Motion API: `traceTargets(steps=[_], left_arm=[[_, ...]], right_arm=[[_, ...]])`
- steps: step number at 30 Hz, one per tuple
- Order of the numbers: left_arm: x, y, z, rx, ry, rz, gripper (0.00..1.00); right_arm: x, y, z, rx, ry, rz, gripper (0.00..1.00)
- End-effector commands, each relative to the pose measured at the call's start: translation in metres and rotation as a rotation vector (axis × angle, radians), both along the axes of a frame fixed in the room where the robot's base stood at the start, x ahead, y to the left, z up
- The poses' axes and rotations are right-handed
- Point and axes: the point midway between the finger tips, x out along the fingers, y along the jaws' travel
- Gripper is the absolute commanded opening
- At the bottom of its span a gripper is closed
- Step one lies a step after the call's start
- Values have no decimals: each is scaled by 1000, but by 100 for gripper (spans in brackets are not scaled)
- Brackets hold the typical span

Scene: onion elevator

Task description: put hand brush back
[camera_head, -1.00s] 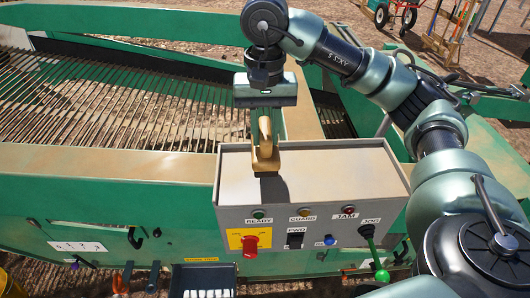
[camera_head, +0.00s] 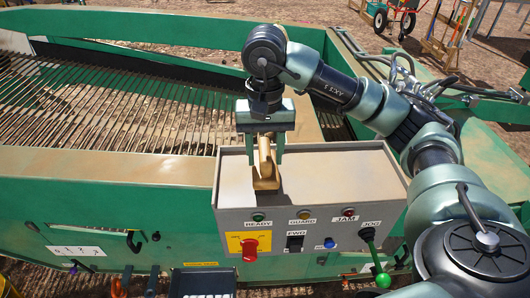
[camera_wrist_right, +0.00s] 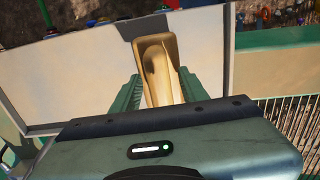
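The hand brush (camera_head: 265,168) is a tan wooden piece at the left part of the grey control box's top (camera_head: 335,172). It appears to rest there; the contact underneath is hidden. My right gripper (camera_head: 265,150) points down over it. My left gripper is out of view.
The box front has a red knob (camera_head: 250,250), several small buttons and a green-tipped lever (camera_head: 383,280). Green machine frame and a slatted conveyor (camera_head: 120,110) lie behind and left. The box top right of the brush is clear.

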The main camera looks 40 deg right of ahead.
Motion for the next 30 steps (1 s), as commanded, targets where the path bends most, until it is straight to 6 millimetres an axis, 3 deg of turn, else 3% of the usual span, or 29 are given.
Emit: traceTargets(steps=[13,30], left_arm=[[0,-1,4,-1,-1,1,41],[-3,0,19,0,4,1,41]], right_arm=[[1,0,9,-1,-3,-1,45],[1,0,107,0,-4,-2,45]])
